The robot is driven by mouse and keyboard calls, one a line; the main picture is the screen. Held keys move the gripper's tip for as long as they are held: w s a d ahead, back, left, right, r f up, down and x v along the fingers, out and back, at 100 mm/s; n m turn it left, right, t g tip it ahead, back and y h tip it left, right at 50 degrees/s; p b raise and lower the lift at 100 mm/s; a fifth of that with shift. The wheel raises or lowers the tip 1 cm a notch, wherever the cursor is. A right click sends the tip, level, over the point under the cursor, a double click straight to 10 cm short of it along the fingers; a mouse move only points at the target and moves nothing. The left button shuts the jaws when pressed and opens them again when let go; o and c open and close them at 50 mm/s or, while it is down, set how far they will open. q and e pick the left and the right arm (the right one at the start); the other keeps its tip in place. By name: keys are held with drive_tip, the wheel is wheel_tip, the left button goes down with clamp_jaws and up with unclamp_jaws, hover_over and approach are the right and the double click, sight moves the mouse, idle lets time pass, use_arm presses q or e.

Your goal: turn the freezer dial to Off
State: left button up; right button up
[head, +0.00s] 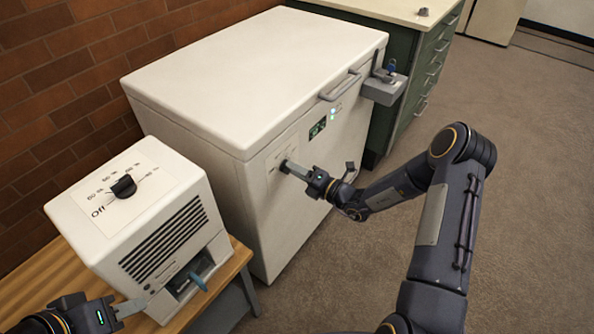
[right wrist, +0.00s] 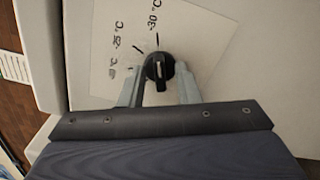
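The white chest freezer (head: 250,75) stands against the brick wall. Its small black dial (head: 284,167) is on a pale label on the front near the left corner. In the right wrist view the dial (right wrist: 160,68) sits between my right fingers, with "-30 °C" and "-25 °C" marks beyond it; I see no Off mark there. My right gripper (right wrist: 163,82) is open around the dial, with narrow gaps beside its grip bar; contact is unclear. It also shows in the head view (head: 297,171). My left gripper (head: 135,306) is low at the left; its opening is unclear.
A white machine (head: 165,235) with a black top dial (head: 124,186) marked "Off" stands on a wooden table (head: 45,285). A grey latch box (head: 384,88) juts from the freezer's front right. A green cabinet (head: 428,60) stands beyond. The carpet at right is clear.

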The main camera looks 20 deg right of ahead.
clamp_jaws()
drive_tip(key=shift+n, duration=0.4)
drive_tip(key=shift+s+a+n+b, duration=0.15)
drive_tip(key=shift+n+b, duration=5.3)
drive_tip(key=shift+n, duration=1.15)
drive_tip(key=shift+s+a+n+b, duration=0.1)
drive_tip(key=shift+n+b, duration=5.35)
drive_tip(key=shift+n, duration=1.15)
